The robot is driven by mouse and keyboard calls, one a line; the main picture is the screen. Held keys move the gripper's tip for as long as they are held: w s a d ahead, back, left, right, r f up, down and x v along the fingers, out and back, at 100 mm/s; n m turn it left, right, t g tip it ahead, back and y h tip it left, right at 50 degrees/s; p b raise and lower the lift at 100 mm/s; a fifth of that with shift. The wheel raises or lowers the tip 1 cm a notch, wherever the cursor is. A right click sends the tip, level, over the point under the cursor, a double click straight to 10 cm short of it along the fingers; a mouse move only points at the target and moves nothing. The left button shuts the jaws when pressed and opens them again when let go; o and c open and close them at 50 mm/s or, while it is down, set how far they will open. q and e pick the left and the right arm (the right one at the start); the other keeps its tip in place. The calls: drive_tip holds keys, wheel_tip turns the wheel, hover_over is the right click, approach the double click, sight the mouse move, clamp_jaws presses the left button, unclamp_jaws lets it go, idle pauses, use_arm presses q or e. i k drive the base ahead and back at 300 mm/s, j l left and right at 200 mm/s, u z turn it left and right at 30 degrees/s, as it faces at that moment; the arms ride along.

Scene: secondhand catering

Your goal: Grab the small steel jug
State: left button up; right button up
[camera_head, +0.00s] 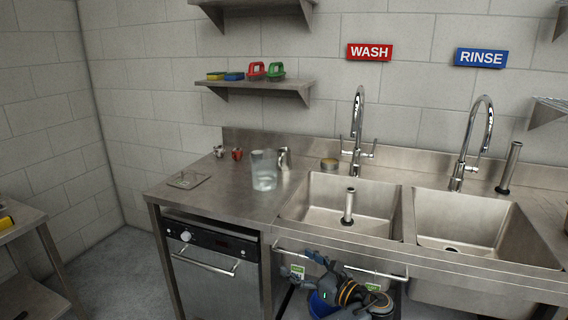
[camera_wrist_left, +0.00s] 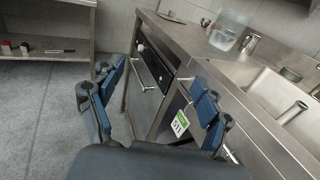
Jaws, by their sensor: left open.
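The small steel jug (camera_head: 284,158) stands upright on the steel counter, just behind and to the right of a clear plastic container (camera_head: 264,172), which partly overlaps it in the head view. In the left wrist view a small metallic shape beside the container (camera_wrist_left: 228,30) appears to be the jug (camera_wrist_left: 250,42). My left gripper (camera_head: 302,266) is open and empty, low in front of the counter's front edge and well below the jug. Its two blue-padded fingers stand wide apart in the left wrist view (camera_wrist_left: 156,80). My right gripper is not in view.
The counter (camera_head: 230,195) has free room left of the container. Two small red-and-white items (camera_head: 237,153) and a flat square plate (camera_head: 187,180) lie there. Sinks (camera_head: 330,205) with tall taps are to the right. A rail (camera_head: 380,273) runs along the sink front near my gripper.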

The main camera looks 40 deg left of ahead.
sight(285, 162)
drive_tip(key=i+j, duration=1.6)
drive_tip(key=i, duration=0.1)
